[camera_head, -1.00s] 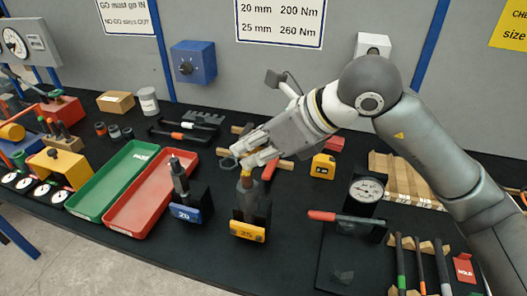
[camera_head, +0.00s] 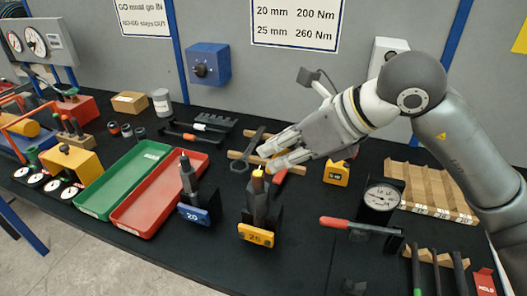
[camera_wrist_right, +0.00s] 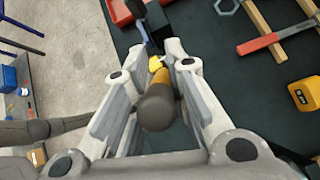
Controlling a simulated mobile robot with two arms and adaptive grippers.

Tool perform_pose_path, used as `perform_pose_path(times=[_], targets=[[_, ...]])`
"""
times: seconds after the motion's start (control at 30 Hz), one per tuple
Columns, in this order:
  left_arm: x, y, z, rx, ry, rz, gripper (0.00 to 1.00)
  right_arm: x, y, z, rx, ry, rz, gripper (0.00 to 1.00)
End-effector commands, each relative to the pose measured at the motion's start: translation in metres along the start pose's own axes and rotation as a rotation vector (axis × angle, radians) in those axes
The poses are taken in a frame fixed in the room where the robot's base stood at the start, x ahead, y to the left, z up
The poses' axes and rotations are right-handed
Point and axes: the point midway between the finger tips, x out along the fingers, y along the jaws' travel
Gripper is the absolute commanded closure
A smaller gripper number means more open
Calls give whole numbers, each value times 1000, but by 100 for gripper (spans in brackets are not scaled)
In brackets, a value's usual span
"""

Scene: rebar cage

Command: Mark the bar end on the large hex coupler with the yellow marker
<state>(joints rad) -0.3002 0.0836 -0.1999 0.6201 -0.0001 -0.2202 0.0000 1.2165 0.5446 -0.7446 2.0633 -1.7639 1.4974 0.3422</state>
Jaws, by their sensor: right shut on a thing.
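The large hex coupler (camera_head: 257,206) stands upright in the dark holder with the yellow 25 label (camera_head: 256,235). The bar end (camera_head: 258,173) on its top shows yellow. My right gripper (camera_head: 272,153) is just above it, its fingers slanting down to the left. It is shut on the yellow marker (camera_wrist_right: 157,104), whose dark rear end faces the wrist camera. A yellow patch (camera_wrist_right: 155,63) shows beyond the marker; whether it is the tip or the bar end, I cannot tell. Fingers partly hide the marker in the head view. My left gripper is not in view.
The smaller coupler (camera_head: 188,180) stands left in a blue 20 holder (camera_head: 194,215). Red (camera_head: 120,216) and green (camera_head: 82,200) trays lie further left. A dial gauge (camera_head: 381,198) and a red-handled tool (camera_head: 349,224) are to the right. A hammer lies behind my gripper.

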Motion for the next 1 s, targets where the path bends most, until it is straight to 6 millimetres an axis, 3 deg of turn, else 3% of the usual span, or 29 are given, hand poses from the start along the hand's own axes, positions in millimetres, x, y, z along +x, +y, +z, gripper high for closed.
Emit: perform_pose_path(times=[0.43, 1.0], targets=[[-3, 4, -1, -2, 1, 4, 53, -5, 2, 5, -4, -6, 3, 100], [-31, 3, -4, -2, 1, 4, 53, -44, 6, 43, -4, -6, 3, 100]])
